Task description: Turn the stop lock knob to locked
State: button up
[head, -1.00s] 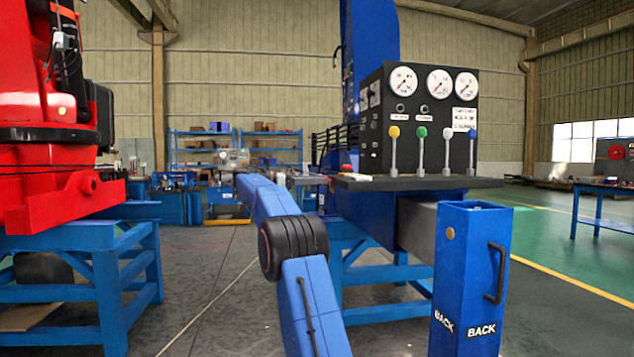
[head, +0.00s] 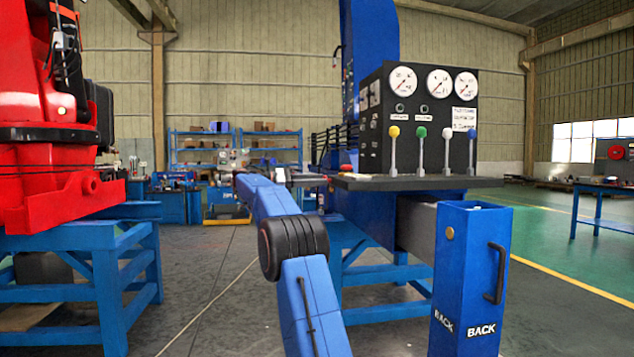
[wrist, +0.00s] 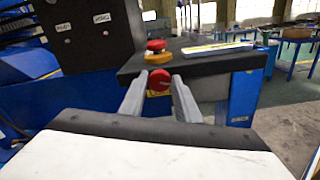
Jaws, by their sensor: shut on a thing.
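The red knob (wrist: 159,80) is on the front edge of the black console shelf, with a bit of yellow around it in the wrist view. My gripper (wrist: 157,88) has one grey finger on each side of this knob and is shut on it. The fingers hide part of its sides, and no lock mark is readable. In the head view my gripper (head: 312,178) is small at the left end of the shelf, and the knob cannot be made out there.
A red mushroom button (wrist: 156,46) on a yellow base stands on the shelf (wrist: 200,61) just behind the knob. A pale flat thing (wrist: 217,47) lies to its right. Several levers and gauges (head: 438,82) are on the black console. A red machine (head: 50,130) stands at left.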

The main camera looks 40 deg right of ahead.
jog(key=shift+s+f+m, duration=0.1)
jog(key=shift+m, duration=3.5)
jog(key=shift+f+m, duration=0.1)
jog(key=shift+m, duration=3.5)
jog(key=shift+a, duration=0.1)
jog(key=o, duration=1)
jog(key=v, duration=1.7)
jog(key=shift+a, duration=0.25)
